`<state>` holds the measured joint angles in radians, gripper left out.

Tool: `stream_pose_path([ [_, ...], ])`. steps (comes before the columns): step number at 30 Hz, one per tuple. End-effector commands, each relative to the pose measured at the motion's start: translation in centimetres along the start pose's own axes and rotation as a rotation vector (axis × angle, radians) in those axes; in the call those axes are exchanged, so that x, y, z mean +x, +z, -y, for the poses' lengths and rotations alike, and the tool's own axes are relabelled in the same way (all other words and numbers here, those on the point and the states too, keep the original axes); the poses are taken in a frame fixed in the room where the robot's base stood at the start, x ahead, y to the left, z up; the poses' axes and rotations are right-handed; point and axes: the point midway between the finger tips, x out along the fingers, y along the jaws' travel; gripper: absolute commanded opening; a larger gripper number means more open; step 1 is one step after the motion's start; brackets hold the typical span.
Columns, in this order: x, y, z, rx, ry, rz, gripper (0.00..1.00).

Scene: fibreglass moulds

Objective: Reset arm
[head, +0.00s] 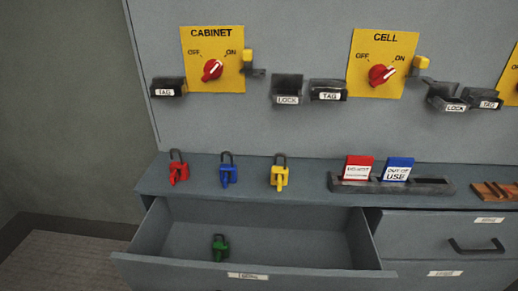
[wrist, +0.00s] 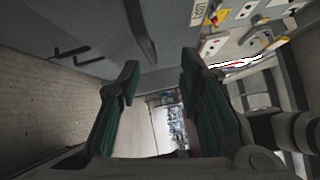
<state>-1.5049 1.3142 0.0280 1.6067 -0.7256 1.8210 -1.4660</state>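My gripper (wrist: 160,85) shows in the wrist view with its two dark green-padded fingers spread apart and nothing between them. It is not in the head view. The wrist view looks tilted across the room, with grey cabinet fronts at the upper left and floor below. No object touches the fingers.
In the head view an open drawer (head: 250,276) holds a green padlock (head: 220,248). Red (head: 178,170), blue (head: 229,172) and yellow (head: 279,175) padlocks stand on the ledge above. A tag rack (head: 430,187) holds a red and a blue tag. Yellow CABINET (head: 212,75) and CELL (head: 383,85) switch plates are behind.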

Motion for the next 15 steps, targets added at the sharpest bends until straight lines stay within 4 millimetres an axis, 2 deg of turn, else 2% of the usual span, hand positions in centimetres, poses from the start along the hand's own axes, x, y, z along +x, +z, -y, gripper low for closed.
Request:
stream_pose_path([
  [1, 1.0, 1.1, 1.5, 0.047, 0.022, -0.062, 0.33],
  [6, 4.8, 3.6, 6.1, 0.228, 0.075, -0.280, 0.33],
  [10, 7.9, 4.6, 9.5, 0.370, 0.096, -0.444, 0.33],
  [15, 11.8, 4.9, 13.5, 0.549, 0.098, -0.643, 0.33],
])
